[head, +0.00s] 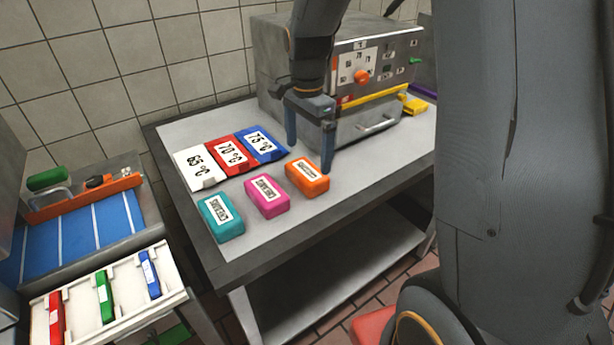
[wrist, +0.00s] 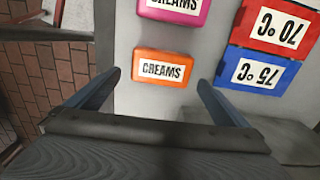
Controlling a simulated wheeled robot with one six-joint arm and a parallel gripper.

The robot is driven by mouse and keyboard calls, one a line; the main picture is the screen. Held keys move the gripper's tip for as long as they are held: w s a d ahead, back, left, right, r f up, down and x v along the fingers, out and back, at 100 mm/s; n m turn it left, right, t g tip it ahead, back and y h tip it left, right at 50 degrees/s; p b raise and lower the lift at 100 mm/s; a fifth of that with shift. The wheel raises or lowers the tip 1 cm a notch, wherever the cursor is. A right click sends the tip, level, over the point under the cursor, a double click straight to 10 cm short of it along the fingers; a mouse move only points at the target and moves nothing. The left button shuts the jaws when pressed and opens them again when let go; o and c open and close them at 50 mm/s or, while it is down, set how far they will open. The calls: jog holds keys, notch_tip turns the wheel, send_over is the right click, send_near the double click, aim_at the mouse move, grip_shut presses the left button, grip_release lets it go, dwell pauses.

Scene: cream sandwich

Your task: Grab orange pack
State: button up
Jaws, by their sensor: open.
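The orange pack (head: 308,177) with a white label lies on the grey table top, rightmost in a row of three packs. In the wrist view the orange pack (wrist: 163,68) reads "CREAMS" and lies ahead of my gripper, centred between its fingers. My gripper (head: 308,160) is open and empty, pointing down with its fingers above and around the pack's far side. In the wrist view its two blue-grey fingers (wrist: 160,88) are spread wide, apart from the pack on both sides.
A magenta pack (head: 266,196) and a teal pack (head: 221,218) lie left of the orange one. White, red (head: 229,153) and blue (head: 260,144) temperature cards lie behind. A metal machine (head: 285,60) stands at the back. A tray (head: 120,275) with coloured pieces is at lower left.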

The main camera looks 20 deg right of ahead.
aim_at(307, 170)
jog(key=shift+w+f+p, duration=0.15)
jog(key=shift+f+p, duration=1)
jog(key=shift+f, duration=2.75)
jog(key=c, duration=0.8)
jog(key=shift+o, duration=0.2)
jog(key=shift+r, duration=0.1)
